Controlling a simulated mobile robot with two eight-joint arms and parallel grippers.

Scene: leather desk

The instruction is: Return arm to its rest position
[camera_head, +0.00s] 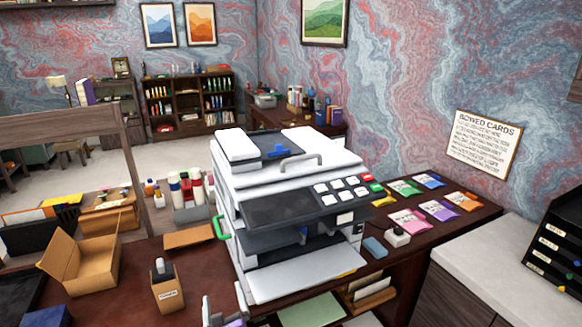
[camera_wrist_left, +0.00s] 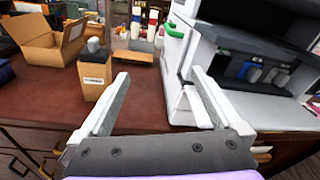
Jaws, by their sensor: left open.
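My left gripper (camera_head: 224,304) is at the bottom of the head view, in front of the desk's front edge. Its two white fingers stand apart with nothing between them. In the left wrist view the same open gripper (camera_wrist_left: 160,98) points at the reddish-brown desk (camera_wrist_left: 145,88), with bare desk top seen between the fingers. A small brown box with a grey-capped item in it (camera_head: 168,292) stands left of the gripper on the desk. My right gripper does not show in either view.
A large white printer (camera_head: 290,205) stands right of the gripper. An open cardboard box (camera_head: 85,268) is at the left. Coloured packets (camera_head: 408,222) lie right of the printer, beside a pale counter (camera_head: 500,270). Bottles and cups (camera_head: 185,188) stand behind.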

